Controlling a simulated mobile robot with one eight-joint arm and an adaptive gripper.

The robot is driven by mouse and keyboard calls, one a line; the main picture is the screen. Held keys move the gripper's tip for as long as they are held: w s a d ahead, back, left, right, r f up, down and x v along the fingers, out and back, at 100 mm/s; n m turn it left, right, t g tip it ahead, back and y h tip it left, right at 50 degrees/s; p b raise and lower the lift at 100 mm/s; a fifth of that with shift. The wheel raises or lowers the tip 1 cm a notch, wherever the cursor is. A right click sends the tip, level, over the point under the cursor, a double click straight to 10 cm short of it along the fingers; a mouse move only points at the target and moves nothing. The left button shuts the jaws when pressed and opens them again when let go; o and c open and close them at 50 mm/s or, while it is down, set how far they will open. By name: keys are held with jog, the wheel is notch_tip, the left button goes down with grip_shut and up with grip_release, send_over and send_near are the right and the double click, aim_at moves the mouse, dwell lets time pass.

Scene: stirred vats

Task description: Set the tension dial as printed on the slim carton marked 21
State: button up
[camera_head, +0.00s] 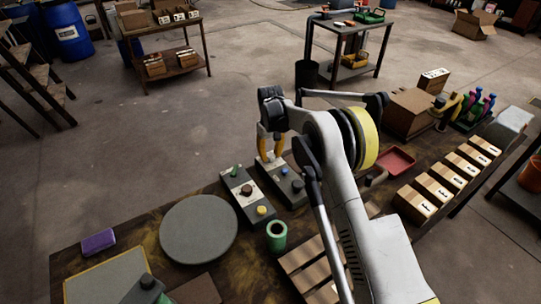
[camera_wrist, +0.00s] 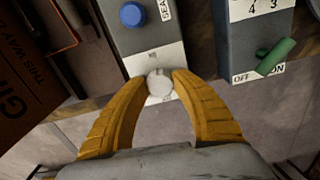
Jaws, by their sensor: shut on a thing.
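My gripper (camera_head: 271,152) has its yellow fingers down at the far end of the right grey control box (camera_head: 290,190). In the wrist view the fingertips of my gripper (camera_wrist: 159,84) are closed on both sides of a pale round knob (camera_wrist: 159,88). The knob sits on a light plate; its scale is too small to read. A blue button (camera_wrist: 132,14) is on the same box. I cannot pick out a slim carton marked 21 in either view.
The left control box (camera_head: 243,194) stands beside it, with a green toggle (camera_wrist: 275,56) marked OFF and ON. A grey disc (camera_head: 198,229), a green cup (camera_head: 276,236), a red tray (camera_head: 396,160) and several marked blocks (camera_head: 433,189) are on the bench. A printed carton (camera_wrist: 30,85) is close by.

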aim_at(270, 155)
jog(key=o, duration=1.2)
jog(key=shift+r, duration=0.1)
notch_tip(270, 155, up, 12)
